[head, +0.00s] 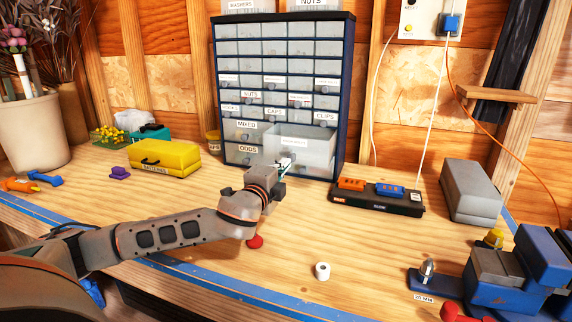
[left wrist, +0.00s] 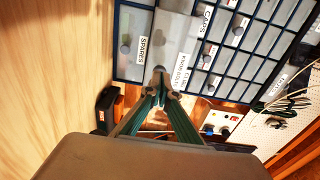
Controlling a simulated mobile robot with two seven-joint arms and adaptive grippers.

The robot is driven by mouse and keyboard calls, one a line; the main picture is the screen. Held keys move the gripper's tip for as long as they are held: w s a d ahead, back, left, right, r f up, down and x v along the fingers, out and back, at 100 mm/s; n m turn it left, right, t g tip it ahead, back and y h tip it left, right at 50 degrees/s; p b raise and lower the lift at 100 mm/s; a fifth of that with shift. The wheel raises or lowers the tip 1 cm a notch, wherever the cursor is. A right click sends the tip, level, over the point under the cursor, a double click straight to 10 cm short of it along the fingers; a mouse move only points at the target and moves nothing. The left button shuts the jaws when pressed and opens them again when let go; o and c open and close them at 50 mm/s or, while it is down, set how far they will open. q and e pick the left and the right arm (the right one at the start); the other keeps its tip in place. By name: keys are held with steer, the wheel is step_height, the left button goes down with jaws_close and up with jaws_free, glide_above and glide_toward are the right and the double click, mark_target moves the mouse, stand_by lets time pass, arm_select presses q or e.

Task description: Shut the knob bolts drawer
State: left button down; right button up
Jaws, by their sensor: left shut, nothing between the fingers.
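The knob bolts drawer (head: 318,148) is the wide clear drawer low on the right of the blue drawer cabinet (head: 341,90). It stands out in front of the cabinet face. In the left wrist view its front (left wrist: 172,42) carries a white label and a round dark knob. My left gripper (head: 285,164) is shut and empty, at the lower front of this drawer. In the left wrist view its fingertips (left wrist: 162,85) point at the knob; I cannot tell whether they touch it. The gripper hides part of the drawer's lower front. My right gripper is not in view.
A yellow case (head: 165,158) lies left of the cabinet. A black tray with orange and blue pieces (head: 376,205) and a grey box (head: 470,190) are to the right. A blue vise (head: 520,270) is at front right. A white roll (head: 322,271) stands on the bench.

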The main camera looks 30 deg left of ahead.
mark_target(290, 157)
arm_select(q)
steer(key=shift+x, duration=0.95)
steer(key=x, duration=0.1)
steer(key=p+x, duration=0.2)
steer(key=x, duration=0.1)
steer(key=shift+s+r, duration=0.1)
steer(key=shift+r, duration=0.2)
steer(key=x, duration=0.8)
steer(key=shift+f, duration=0.35)
steer(key=shift+s, duration=0.15)
